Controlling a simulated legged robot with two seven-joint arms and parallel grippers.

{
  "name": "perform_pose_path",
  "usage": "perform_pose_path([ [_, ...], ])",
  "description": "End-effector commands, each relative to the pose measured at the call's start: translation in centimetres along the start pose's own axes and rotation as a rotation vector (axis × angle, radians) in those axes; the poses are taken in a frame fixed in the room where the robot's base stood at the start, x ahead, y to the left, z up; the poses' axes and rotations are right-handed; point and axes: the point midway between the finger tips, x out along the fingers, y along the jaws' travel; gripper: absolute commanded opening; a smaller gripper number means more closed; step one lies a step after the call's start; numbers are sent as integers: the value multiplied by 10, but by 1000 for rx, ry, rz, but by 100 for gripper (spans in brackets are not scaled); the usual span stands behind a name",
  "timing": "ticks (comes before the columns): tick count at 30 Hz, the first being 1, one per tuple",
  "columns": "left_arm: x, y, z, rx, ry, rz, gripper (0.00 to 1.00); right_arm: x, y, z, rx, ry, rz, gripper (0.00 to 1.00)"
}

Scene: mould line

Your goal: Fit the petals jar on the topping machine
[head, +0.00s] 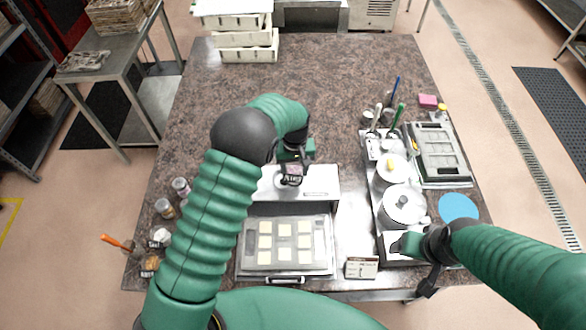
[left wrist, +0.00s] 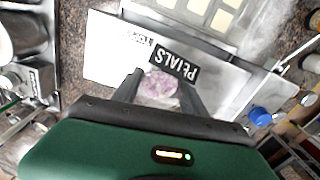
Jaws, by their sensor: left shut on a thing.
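The petals jar (left wrist: 158,84) is clear with pale purple petals inside. It sits between the two fingers of my left gripper (left wrist: 160,92), which is shut on it. A black PETALS label (left wrist: 173,63) shows beside the jar. In the head view my left gripper (head: 291,166) is over the white top of the topping machine (head: 320,182), with the jar's label (head: 291,180) facing me. I cannot tell whether the jar touches the machine; its underside is hidden. My right gripper (head: 412,244) is low at the right, by the pots; its fingers are not clear.
A tray (head: 285,267) of pale squares lies in front of the machine. Several small jars (head: 165,208) stand at the left. Pots (head: 402,206), a grey mould (head: 440,152) and a blue disc (head: 458,207) are at the right.

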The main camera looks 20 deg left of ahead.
Motion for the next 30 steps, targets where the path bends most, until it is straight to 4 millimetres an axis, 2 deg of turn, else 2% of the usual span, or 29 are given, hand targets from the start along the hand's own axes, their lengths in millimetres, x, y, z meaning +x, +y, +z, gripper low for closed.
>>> perform_pose_path([
  [19, -1, -4, -3, -1, 2, -2, 5, 0, 0, 0, -1, 0, 0, 72],
  [30, 0, -16, -9, -1, 0, 2, 5, 1, 0, 0, -1, 0, 0, 72],
])
